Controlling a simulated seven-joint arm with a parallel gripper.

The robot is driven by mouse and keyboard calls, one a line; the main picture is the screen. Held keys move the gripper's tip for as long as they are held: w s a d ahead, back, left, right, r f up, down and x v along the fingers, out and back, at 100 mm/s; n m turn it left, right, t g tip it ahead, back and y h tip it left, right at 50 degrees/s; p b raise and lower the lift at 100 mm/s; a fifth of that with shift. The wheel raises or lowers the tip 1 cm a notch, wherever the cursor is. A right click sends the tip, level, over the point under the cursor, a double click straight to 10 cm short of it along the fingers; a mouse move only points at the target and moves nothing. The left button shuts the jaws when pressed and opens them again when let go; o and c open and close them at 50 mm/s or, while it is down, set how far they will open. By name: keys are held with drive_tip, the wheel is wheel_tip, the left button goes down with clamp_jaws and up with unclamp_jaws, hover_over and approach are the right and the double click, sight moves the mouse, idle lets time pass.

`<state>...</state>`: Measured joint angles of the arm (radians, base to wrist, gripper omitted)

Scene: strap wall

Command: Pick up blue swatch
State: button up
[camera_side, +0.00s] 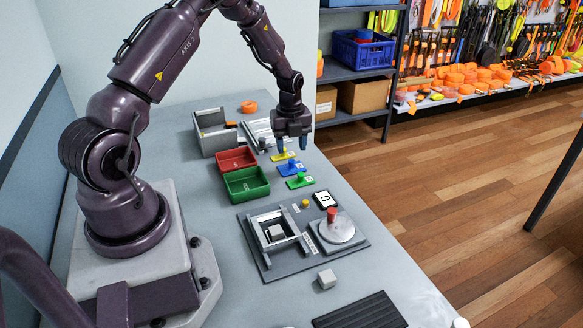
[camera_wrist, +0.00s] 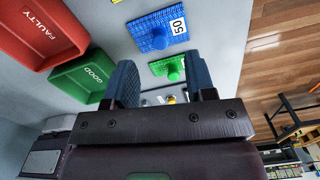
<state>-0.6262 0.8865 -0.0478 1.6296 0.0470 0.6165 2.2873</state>
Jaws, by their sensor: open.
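The blue swatch (camera_side: 291,167) lies flat on the grey table, between a yellow swatch (camera_side: 282,155) and a green swatch (camera_side: 299,181). It has a round blue knob on top. In the wrist view the blue swatch (camera_wrist: 163,28) shows a white label reading 50, and the green swatch (camera_wrist: 170,67) is below it, partly between my fingers. My gripper (camera_side: 292,143) is open and empty above the swatches, pointing down. Its two blue fingers (camera_wrist: 160,82) stand apart in the wrist view, and nothing is between them at their tips that I can tell is touched.
A red bin (camera_side: 237,153) and a green bin (camera_side: 246,178) stand left of the swatches; the wrist view reads FAULTY and GOOD on them. A dark fixture board (camera_side: 262,262) with a red-knobbed disc (camera_side: 341,231) lies nearer the camera. The table's right edge is close to the swatches.

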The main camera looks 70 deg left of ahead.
sight(291, 160)
drive_tip(key=shift+f, duration=2.75)
clamp_jaws()
